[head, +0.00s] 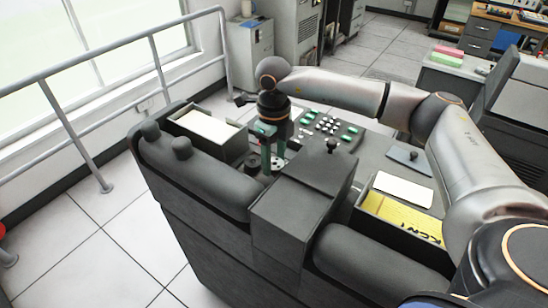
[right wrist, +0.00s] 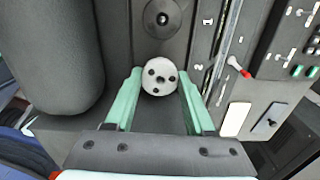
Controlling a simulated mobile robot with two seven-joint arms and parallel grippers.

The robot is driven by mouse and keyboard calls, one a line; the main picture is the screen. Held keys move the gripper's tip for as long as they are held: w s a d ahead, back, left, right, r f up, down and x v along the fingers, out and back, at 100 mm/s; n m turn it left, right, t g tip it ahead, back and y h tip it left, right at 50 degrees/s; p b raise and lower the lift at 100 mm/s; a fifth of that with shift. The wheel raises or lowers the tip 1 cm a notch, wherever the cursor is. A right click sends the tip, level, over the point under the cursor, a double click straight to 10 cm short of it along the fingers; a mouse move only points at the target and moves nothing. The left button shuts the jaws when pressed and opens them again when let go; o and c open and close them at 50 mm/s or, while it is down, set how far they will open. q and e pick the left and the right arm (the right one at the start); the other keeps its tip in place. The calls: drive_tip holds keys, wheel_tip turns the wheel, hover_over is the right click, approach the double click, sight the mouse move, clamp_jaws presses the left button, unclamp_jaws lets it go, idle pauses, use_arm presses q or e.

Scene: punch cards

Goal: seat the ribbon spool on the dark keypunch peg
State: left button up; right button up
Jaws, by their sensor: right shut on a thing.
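The ribbon spool (right wrist: 160,77) is a light grey disc with several dark holes, seen face-on between the green fingertips in the right wrist view. My right gripper (right wrist: 161,85) is shut on it. In the head view my right gripper (head: 269,160) points down over the left part of the dark console. A dark round peg fitting (right wrist: 162,18) lies beyond the spool in the right wrist view, apart from it. The underside of the spool is hidden, so its height above the console cannot be told. My left gripper is not in view.
An open tray of pale cards (head: 209,127) stands left of the gripper. A dark cushion-like roll (head: 190,175) borders the front. Switches and green keys (head: 328,125) lie behind. A yellow card tray (head: 400,215) and white card (head: 403,190) are to the right.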

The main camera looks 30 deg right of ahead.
drive_tip(key=shift+f+b, duration=0.35)
drive_tip(key=shift+f, duration=0.3)
drive_tip(key=shift+f, duration=0.3)
drive_tip(key=shift+f+b, duration=0.4)
idle(1.1)
drive_tip(key=o, duration=1.5)
drive_tip(key=shift+c, duration=0.2)
drive_tip(key=shift+o, duration=0.3)
drive_tip(key=shift+w+r+p, duration=0.1)
drive_tip(key=shift+r+p, duration=0.5)
drive_tip(key=shift+r, duration=0.25)
drive_tip(key=shift+r+p, duration=0.4)
drive_tip(key=shift+r, duration=0.2)
wheel_tip(320, 180, up, 6)
drive_tip(key=p, duration=0.4)
drive_tip(key=shift+r, duration=0.1)
